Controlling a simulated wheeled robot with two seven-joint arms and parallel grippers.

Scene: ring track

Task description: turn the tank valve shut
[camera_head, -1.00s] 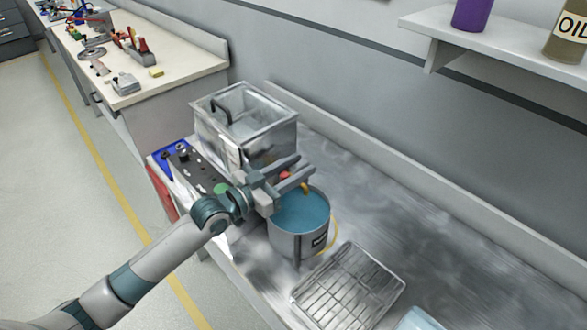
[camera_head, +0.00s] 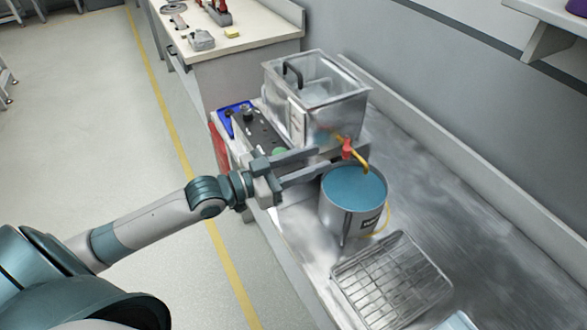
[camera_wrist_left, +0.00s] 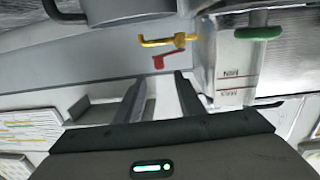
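The metal tank (camera_head: 297,118) stands on the bench. Its valve has a red handle (camera_head: 347,147) and a yellow spout (camera_head: 360,161) that hangs over a bucket (camera_head: 343,222) of blue liquid. My left gripper (camera_head: 320,161) is open and empty, just left of the valve and apart from it in the head view. In the left wrist view the red handle (camera_wrist_left: 168,58) shows beyond the gap between the open fingers (camera_wrist_left: 160,76), with the yellow spout (camera_wrist_left: 165,40) above it. I cannot tell whether liquid runs from the spout. My right gripper is not in view.
A green handle (camera_wrist_left: 258,33) sits beside the valve in the wrist view. A black panel (camera_head: 257,132) with knobs and a blue bin (camera_head: 228,117) lie left of the tank. A wire rack (camera_head: 392,285) lies in front of the bucket. The bench behind the bucket is clear.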

